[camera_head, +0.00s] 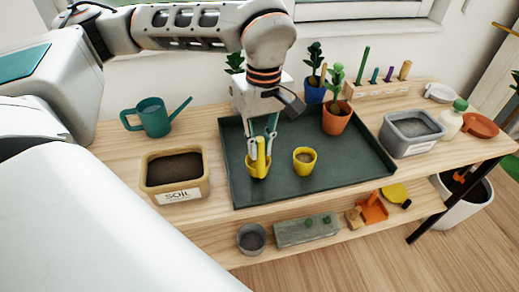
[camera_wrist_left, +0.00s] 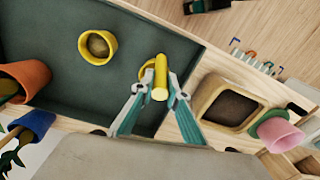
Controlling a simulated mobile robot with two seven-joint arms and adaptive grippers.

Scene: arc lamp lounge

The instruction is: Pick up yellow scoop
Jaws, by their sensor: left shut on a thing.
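The yellow scoop (camera_head: 258,168) is upright, its wide end low over the dark green tray (camera_head: 348,178); I cannot tell whether it touches the tray. My left gripper (camera_head: 260,140) comes down from above and is shut on the scoop's handle. In the left wrist view the round handle end of the scoop (camera_wrist_left: 160,80) lies between the two teal-tipped fingers of the left gripper (camera_wrist_left: 156,92). A small yellow pot (camera_head: 304,160) with brown contents stands on the tray just right of the scoop. My right gripper is not in view.
A soil box (camera_head: 175,193) and a teal watering can (camera_head: 155,117) stand left of the tray. An orange pot with a plant (camera_head: 335,118) stands at the tray's back right. A grey tub (camera_head: 410,143) is to the right. The tray's front right is clear.

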